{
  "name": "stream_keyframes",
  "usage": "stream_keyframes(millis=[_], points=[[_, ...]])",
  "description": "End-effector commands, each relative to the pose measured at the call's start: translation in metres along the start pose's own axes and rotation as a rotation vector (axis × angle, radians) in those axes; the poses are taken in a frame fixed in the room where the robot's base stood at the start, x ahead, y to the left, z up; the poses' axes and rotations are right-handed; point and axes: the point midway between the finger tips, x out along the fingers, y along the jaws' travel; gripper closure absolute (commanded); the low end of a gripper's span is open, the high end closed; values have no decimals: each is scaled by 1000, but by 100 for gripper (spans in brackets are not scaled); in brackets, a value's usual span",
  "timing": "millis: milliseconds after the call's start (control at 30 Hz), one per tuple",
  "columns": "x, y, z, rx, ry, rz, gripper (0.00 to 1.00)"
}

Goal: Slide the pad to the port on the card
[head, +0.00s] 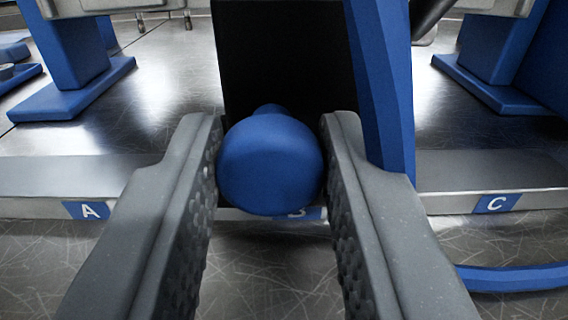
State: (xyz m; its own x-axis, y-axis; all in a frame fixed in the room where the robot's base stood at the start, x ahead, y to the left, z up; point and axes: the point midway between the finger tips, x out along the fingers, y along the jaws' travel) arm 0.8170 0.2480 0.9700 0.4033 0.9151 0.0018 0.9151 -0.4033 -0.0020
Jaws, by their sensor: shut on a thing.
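My gripper (272,128) reaches forward from the bottom of the head view, with its two grey textured fingers on either side of a blue rounded knob (270,170). It is shut on this knob. A narrower blue piece shows just behind the knob's top. I cannot tell whether the knob belongs to the pad. A black panel (280,55) stands behind the knob, with a blue upright (382,80) along its right side. I cannot make out a port or a card for sure.
A low metal rail crosses the view, with blue labels A (88,210) and C (497,204); the label between them is mostly hidden by the knob. Blue stands (75,50) rise at left and right (500,50). A curved blue bar (515,279) lies at lower right.

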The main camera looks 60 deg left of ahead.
Motion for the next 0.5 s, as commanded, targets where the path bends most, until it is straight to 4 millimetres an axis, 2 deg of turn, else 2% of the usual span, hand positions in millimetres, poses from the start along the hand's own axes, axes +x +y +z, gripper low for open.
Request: stream_keyframes(millis=[100,133,200,500], points=[[1,0,-1,-3,1,-2,100],[0,0,-1,-3,1,-1,71],[-1,1,-1,-2,1,1,53],[-5,4,0,-1,0,7,53]])
